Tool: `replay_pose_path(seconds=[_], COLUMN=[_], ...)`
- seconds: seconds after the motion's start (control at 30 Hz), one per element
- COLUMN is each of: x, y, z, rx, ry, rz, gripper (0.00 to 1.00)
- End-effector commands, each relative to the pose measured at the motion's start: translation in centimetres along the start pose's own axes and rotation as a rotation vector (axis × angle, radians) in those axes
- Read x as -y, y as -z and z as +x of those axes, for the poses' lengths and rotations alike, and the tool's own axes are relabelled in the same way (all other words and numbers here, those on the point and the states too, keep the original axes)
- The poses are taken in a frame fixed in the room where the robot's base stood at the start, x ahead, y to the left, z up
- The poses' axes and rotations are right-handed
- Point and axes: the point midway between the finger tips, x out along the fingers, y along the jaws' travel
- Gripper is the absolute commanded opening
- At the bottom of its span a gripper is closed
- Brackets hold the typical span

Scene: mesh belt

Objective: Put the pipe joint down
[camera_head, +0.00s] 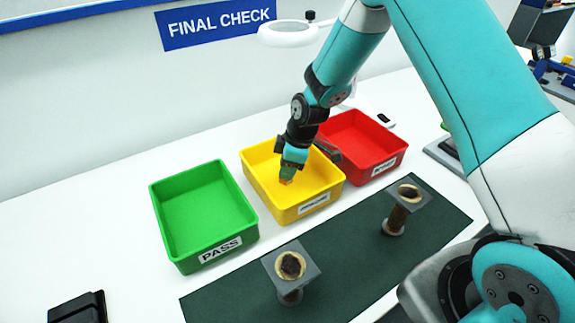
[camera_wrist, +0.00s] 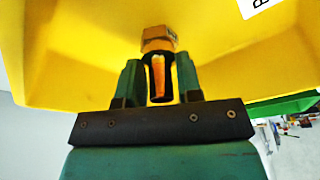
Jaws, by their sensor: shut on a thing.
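My gripper (camera_head: 288,170) reaches down into the yellow bin (camera_head: 320,207) in the head view. In the wrist view my gripper (camera_wrist: 160,85) is shut on the pipe joint (camera_wrist: 159,40), a small part with a brownish hex end and a dark body with an orange patch. The pipe joint (camera_head: 286,181) shows only as a small orange-brown bit below the fingers in the head view. The yellow bin's inside (camera_wrist: 70,50) fills most of the wrist view. I cannot tell whether the joint touches the bin floor.
A green bin (camera_head: 205,210) labelled PASS stands to the left and a red bin (camera_head: 362,140) to the right. Two stands (camera_head: 291,270) (camera_head: 405,205) with round openings stand on a dark mat (camera_head: 350,260) in front. A ring lamp (camera_head: 288,34) is behind.

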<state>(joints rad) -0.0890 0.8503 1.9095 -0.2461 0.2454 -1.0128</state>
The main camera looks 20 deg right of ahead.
Motion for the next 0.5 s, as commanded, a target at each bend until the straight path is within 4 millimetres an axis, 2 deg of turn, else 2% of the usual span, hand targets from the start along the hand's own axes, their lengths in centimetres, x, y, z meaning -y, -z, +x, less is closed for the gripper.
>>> replay_pose_path(seconds=[0.03,0.07,0.13,0.17,0.5], x=[-0.01,0.00,0.00,0.00,-0.03], y=[-0.07,-0.04,-0.04,-0.04,0.07], z=[0.29,0.16,0.13,0.13,-0.34], rx=[0.000,0.000,0.000,0.000,0.000], ry=[0.000,0.000,0.000,0.000,-0.001], rz=[0.000,0.000,0.000,0.000,0.000], gripper=[0.03,0.40,0.56,0.58,0.58])
